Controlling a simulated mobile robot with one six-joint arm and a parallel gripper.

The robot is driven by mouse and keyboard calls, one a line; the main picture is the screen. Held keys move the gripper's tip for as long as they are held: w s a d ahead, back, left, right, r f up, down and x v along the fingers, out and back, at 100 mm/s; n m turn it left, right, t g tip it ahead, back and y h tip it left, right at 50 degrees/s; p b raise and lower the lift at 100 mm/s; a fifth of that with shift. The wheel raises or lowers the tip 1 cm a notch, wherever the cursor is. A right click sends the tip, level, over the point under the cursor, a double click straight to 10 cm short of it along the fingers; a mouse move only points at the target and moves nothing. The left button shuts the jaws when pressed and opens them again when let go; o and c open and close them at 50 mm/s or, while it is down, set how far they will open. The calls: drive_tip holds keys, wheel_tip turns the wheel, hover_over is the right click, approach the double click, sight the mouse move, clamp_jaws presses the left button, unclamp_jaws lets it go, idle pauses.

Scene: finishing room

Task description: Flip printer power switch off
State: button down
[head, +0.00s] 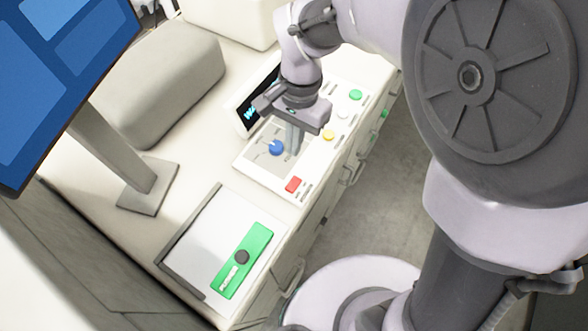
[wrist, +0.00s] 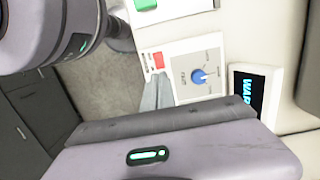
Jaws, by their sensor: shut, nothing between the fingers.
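A pale control panel (head: 250,165) on the counter carries a blue round knob (head: 276,147) on a grey marked plate and a red square switch or button (head: 293,184) at its near corner. The wrist view shows the blue knob (wrist: 199,77) and the red piece (wrist: 158,60). I cannot read which control is the printer power switch. My gripper (head: 293,153) points down over the panel, its fingers shut and empty, between the blue knob and the panel's right edge. In the wrist view its fingertips (wrist: 157,92) are beside the red piece; contact is unclear.
A dark display (head: 262,95) stands behind the knob. Yellow (head: 328,136) and green (head: 355,95) buttons lie farther along the panel. A monitor (head: 60,70) stands left. Grey floor (head: 385,190) is open at right.

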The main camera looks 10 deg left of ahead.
sight(289, 186)
drive_tip(key=shift+a+r, duration=0.1)
drive_tip(key=shift+r, duration=0.05)
drive_tip(key=f, duration=0.4)
drive_tip(key=s+f+b, duration=0.1)
drive_tip(key=f, duration=0.9)
drive_tip(key=shift+s+a+b, duration=0.3)
drive_tip(key=shift+s+b, duration=0.05)
